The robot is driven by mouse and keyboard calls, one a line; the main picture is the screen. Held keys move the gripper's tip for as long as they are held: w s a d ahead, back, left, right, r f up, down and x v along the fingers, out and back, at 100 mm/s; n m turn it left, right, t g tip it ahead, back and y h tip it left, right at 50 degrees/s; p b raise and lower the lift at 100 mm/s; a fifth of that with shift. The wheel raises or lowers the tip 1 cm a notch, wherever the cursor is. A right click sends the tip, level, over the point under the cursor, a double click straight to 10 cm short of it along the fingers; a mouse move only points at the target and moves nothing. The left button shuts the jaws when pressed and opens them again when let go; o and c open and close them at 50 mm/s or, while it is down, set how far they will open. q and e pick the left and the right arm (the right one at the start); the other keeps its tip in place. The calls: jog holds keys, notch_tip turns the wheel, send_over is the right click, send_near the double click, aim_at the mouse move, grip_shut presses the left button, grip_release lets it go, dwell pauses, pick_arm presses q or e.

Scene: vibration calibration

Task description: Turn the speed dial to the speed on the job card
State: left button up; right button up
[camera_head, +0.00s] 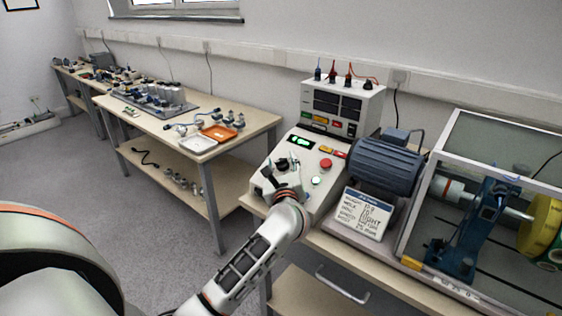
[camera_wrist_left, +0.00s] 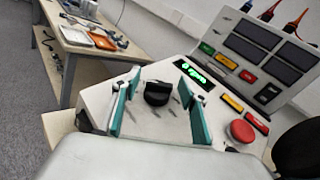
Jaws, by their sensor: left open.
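The black speed dial (camera_wrist_left: 157,92) sits on the sloped front of the light grey control console (camera_head: 330,171). In the left wrist view it lies between the two teal finger pads of my left gripper (camera_wrist_left: 160,108), which are apart on either side of it with gaps. In the head view my left gripper (camera_head: 284,172) is over the console's left part and largely covers the dial. A lit green display (camera_wrist_left: 192,72) is just above the dial; its digits are too small to read surely. The white job card (camera_head: 362,213) leans below the motor; its handwriting is not clearly legible.
A red button (camera_head: 326,163) is right of the dial, close to the gripper. A blue-grey motor (camera_head: 385,165) and a clear-walled enclosure (camera_head: 402,240) stand to the right. A side table (camera_head: 258,122) with orange and white trays is at the left. Grey floor lies between.

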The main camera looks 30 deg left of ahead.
pick_arm(q)
jog(key=shift+w+a, duration=0.3)
jog(key=shift+w, duration=0.05)
pick_arm(e)
jog(key=shift+s+f, duration=0.15)
jog(key=shift+s, duration=0.1)
jog(key=shift+d, duration=0.1)
